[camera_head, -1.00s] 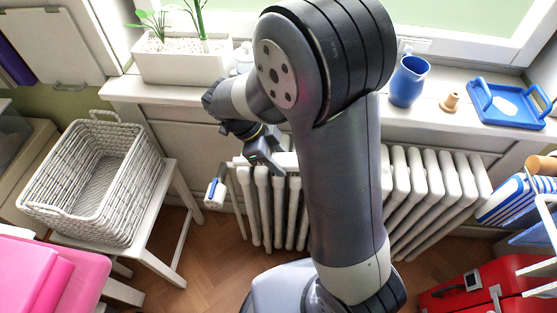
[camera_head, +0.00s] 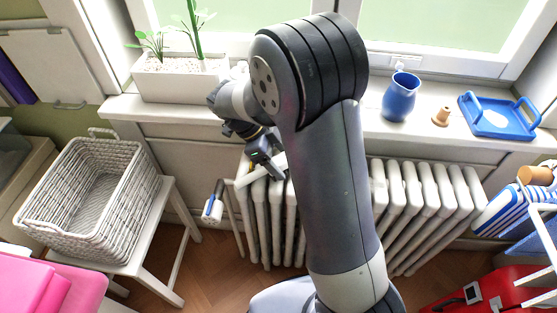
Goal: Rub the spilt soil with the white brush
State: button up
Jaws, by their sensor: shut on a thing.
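My gripper (camera_head: 272,168) hangs in front of the windowsill, just above the top of the white radiator. It is shut on a slim white object, which looks like the white brush (camera_head: 249,177). The object slants down to the left from the jaws, and its other parts are hard to tell from the white radiator behind. I see no spilt soil in this view; my arm covers the middle of the sill.
A white planter (camera_head: 180,82) stands on the left of the sill (camera_head: 160,112). A blue jug (camera_head: 400,98), a small tan object (camera_head: 441,117) and a blue tray (camera_head: 497,128) stand on the right. A wicker basket (camera_head: 70,222) rests on a white stool. The radiator (camera_head: 430,215) stands below.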

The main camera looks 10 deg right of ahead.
jog(key=shift+w, duration=0.7)
jog(key=r+p, duration=0.1)
jog(key=r, duration=0.1)
jog(key=r+p, duration=0.1)
jog(key=r, duration=0.1)
jog(key=r+p, duration=0.1)
jog(key=shift+w+r+p, duration=0.3)
jog(key=shift+w+r, duration=0.05)
jog(key=shift+r, duration=0.05)
jog(key=shift+c, duration=0.8)
jog(key=shift+o, duration=0.2)
jog(key=shift+d+r, duration=0.2)
jog(key=shift+r, duration=0.1)
jog(key=shift+a+r+p, duration=0.1)
jog(key=shift+r+p, duration=0.3)
jog(key=shift+r, duration=0.05)
jog(key=shift+w+r, duration=0.15)
jog(key=shift+r, duration=0.15)
jog(key=c, duration=0.5)
jog(key=shift+r+p, duration=0.5)
